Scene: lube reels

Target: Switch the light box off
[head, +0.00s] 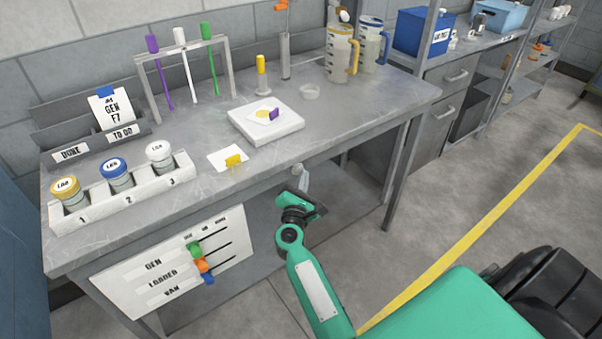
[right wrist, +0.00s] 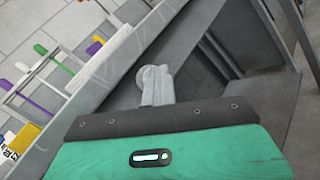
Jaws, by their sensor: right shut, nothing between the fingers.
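The light box (head: 262,125) is a low white slab on the grey bench. On top lie a small white square with a yellow patch and a purple clip (head: 274,114). I cannot make out its switch or tell whether it is lit. My right gripper (head: 302,179) is in front of the bench's front edge, below the light box and apart from it. Its pale fingers (right wrist: 156,86) are shut and empty in the right wrist view. What seems to be the box's white side (right wrist: 106,54) shows beyond the bench edge there. My left gripper is not in view.
A white card with a yellow clip (head: 232,160) lies left of the box. A tray of jars (head: 125,195) and a tube rack (head: 187,42) stand further left. Jugs (head: 341,55) stand at the back right. A slider board (head: 170,275) hangs on the bench front.

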